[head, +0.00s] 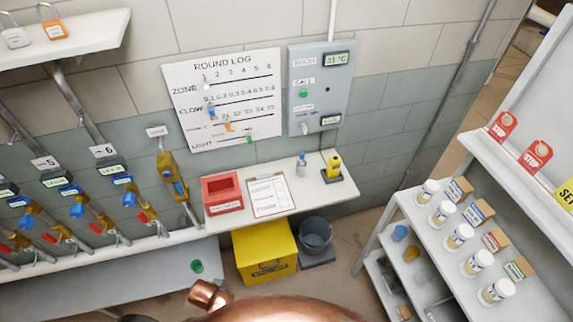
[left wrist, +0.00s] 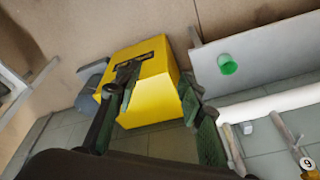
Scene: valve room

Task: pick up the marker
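I cannot pick out a marker with certainty. A small upright item with a blue top (head: 301,164) stands on the white wall shelf (head: 292,198), right of the clipboard (head: 269,196); it is too small to tell what it is. My left gripper (left wrist: 160,88) shows in the left wrist view, with its fingers spread apart. Nothing is visibly held between them. The yellow box (left wrist: 152,104) lies beyond the fingers, and it also shows in the head view below the shelf (head: 264,252). My right gripper is in neither view.
A dark bucket (head: 315,236) is beside the yellow box. A green cup (head: 197,266) is on the grey bench. White-lidded jars (head: 460,235) line the right rack. Valves and pipes are left.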

